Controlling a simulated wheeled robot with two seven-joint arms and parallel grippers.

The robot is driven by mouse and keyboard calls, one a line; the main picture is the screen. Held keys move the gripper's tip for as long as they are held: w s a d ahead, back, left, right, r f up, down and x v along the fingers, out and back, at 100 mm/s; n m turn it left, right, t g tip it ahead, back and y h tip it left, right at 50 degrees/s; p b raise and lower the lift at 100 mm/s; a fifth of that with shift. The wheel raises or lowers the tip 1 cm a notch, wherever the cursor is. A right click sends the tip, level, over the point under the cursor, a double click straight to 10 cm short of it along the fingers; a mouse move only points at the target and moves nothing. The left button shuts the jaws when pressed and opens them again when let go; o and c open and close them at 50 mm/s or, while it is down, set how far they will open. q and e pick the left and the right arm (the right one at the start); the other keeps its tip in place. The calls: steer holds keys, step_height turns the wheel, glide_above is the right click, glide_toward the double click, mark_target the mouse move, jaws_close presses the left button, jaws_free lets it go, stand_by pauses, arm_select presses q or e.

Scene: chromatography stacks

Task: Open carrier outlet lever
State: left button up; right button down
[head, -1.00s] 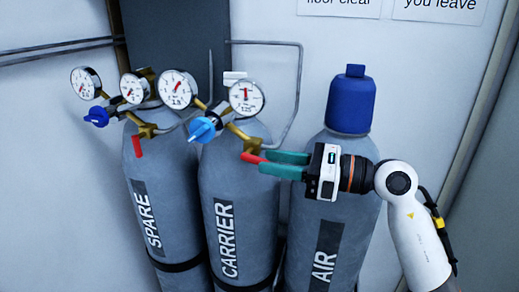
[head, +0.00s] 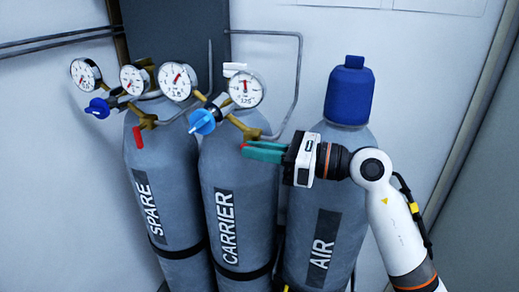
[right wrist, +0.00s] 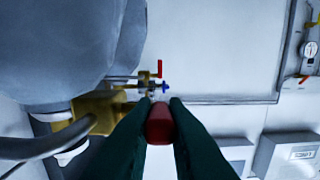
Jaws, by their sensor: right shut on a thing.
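The carrier cylinder (head: 232,175) stands in the middle of the head view, with two gauges, a blue knob (head: 202,121) and brass fittings (head: 245,130) on top. Its red outlet lever (head: 243,147) shows only as a small red end at the teal fingertips. My right gripper (head: 249,150) comes in from the right and is shut on that lever. In the right wrist view the red lever (right wrist: 160,125) sits between the dark fingers (right wrist: 158,104), beside the brass valve body (right wrist: 98,112). Most of the lever is hidden by the fingers. My left gripper is not in view.
The spare cylinder (head: 160,170) stands at left with its own red lever (head: 137,138) and blue knob (head: 98,108). The air cylinder (head: 330,195), with a blue cap (head: 349,92), stands at right behind my arm. A thin pipe (head: 298,80) runs along the wall.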

steer(key=shift+r+h+p, duration=0.4)
steer(key=shift+p, duration=0.15)
steer(key=shift+r+g+h+p, duration=0.1)
steer(key=shift+g+h+p, duration=0.2)
steer(key=shift+h+p, duration=0.1)
steer(key=shift+f+h, duration=0.25)
steer(key=shift+h, duration=0.05)
steer(key=c, duration=1.4)
jaws_free()
steer(key=shift+c, duration=0.2)
